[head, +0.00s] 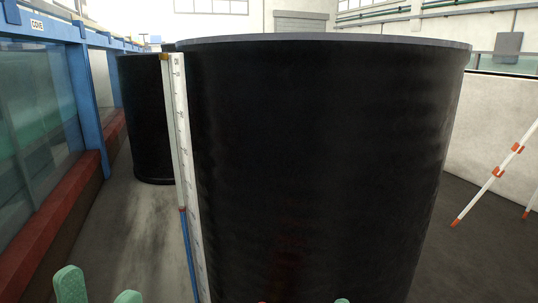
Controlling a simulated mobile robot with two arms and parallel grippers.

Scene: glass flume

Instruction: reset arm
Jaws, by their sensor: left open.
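Two green fingertips of my left gripper (99,291) show at the bottom left edge of the head view. They stand apart with nothing between them, so the gripper is open and empty. The rest of that gripper and its arm is below the picture. A small green sliver at the bottom edge, right of the middle, has the same colour as the fingertips. It may be a tip of my right gripper, but too little shows to tell.
A large black cylindrical tank (320,160) fills the middle. A white graduated staff (186,150) stands at its left side. A second black cylinder (146,120) stands behind left. A blue-framed glass flume (88,100) runs along the left. Red-and-white poles (495,173) lean right. Floor between flume and tank is clear.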

